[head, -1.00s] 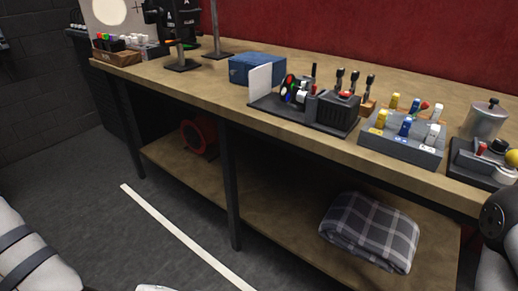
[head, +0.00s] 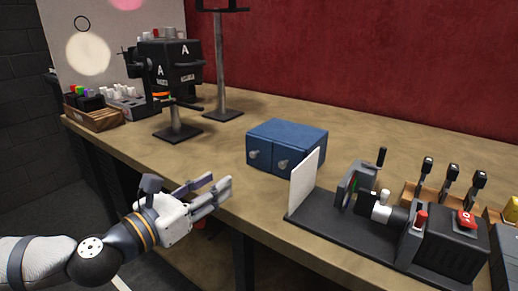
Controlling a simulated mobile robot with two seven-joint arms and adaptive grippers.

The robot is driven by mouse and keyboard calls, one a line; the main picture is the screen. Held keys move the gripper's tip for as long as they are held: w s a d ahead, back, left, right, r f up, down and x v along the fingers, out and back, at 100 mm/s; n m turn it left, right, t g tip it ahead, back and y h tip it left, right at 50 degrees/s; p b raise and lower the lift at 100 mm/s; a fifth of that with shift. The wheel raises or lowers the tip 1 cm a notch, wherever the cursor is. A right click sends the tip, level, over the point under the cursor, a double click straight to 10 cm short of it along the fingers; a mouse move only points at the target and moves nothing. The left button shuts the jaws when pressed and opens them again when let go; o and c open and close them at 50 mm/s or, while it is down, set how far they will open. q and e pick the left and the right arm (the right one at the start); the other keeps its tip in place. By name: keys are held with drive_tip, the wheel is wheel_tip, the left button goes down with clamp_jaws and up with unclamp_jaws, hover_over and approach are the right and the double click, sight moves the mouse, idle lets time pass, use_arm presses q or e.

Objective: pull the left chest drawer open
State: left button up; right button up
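A small blue chest (head: 290,137) stands on the workbench in the head view. Its front has two drawers side by side, each with a grey knob. The left drawer (head: 259,154) looks shut, with its knob (head: 254,155) in plain view. The right drawer (head: 286,161) looks shut too. My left gripper (head: 222,187) is at the bench's front edge, left of the chest and nearer to me. Its fingers are apart with nothing between them, and it does not touch the chest. My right gripper is not in view.
A white upright panel (head: 304,182) on a dark device base (head: 335,232) stands close to the chest's right front. A black lamp-like device (head: 172,72) stands at the back left, near a wooden box (head: 94,117). The wooden benchtop (head: 222,151) left of the chest is clear.

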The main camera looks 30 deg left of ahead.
sight(252, 155)
use_arm(q)
drive_tip(key=w+b, duration=0.1)
drive_tip(key=w, duration=0.1)
drive_tip(key=shift+w+a+f+b, duration=0.1)
drive_tip(key=shift+w+f+b, duration=0.1)
drive_tip(key=shift+w+b, duration=0.15)
drive_tip(key=w, duration=0.6)
drive_tip(key=w+r, duration=0.1)
drive_tip(key=w, duration=0.2)
drive_tip(key=shift+w+d+b, duration=0.3)
drive_tip(key=shift+d+b, duration=0.1)
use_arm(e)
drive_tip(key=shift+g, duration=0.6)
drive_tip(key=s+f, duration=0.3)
use_arm(q)
clamp_jaws()
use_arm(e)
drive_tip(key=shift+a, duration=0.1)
